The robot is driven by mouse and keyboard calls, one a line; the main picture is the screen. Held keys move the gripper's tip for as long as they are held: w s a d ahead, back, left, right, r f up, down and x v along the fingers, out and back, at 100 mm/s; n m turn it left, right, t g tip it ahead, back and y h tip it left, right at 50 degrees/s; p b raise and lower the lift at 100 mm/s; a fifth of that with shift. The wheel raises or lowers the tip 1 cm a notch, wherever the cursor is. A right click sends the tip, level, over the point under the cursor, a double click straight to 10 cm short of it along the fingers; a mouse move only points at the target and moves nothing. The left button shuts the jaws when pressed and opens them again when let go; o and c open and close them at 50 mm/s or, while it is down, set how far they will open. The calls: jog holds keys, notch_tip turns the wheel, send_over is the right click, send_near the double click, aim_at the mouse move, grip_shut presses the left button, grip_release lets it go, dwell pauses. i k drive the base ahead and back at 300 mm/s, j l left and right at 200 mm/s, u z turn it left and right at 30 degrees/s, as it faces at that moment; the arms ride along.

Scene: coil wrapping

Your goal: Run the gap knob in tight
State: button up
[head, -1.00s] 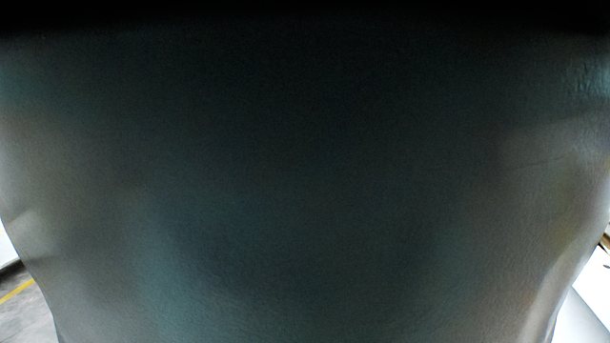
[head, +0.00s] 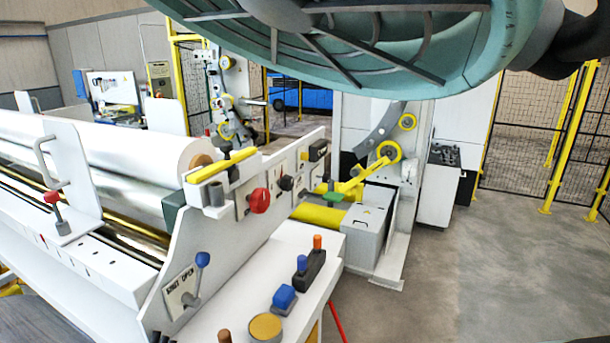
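A white machine side plate (head: 215,258) stands in the middle of the head view. On it are a round red knob (head: 260,200), a smaller black knob (head: 285,183) and a black box-shaped control (head: 317,150). I cannot tell from labels which of them is the gap knob. A blue-tipped lever (head: 199,267) stands on a plate with small lettering, apparently "SHUT OPEN". A red-topped handle (head: 55,205) is at the left. My gripper is not in view.
A white ledge (head: 245,303) in front bears a blue block (head: 284,297), a yellow round button (head: 265,327) and an orange-topped control (head: 316,255). A large white roll (head: 150,152) lies behind the plate. Grey floor (head: 480,260) is clear at right, before a mesh fence.

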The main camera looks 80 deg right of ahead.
aim_at(326, 177)
jog(key=k+l, duration=0.2)
jog(key=l, duration=0.25)
jog(key=k+l, duration=0.25)
jog(key=l, duration=0.15)
jog(key=k+l, duration=0.2)
jog(key=l, duration=0.25)
jog(key=k+l, duration=0.25)
jog(key=l, duration=0.2)
jog(key=k+l, duration=0.2)
jog(key=l, duration=0.25)
jog(key=k+l, duration=0.25)
jog(key=l, duration=0.15)
jog(key=k+l, duration=0.2)
jog(key=l, duration=0.25)
jog(key=k+l, duration=0.25)
jog(key=l, duration=0.2)
jog(key=i+l, duration=0.15)
jog(key=i, duration=0.35)
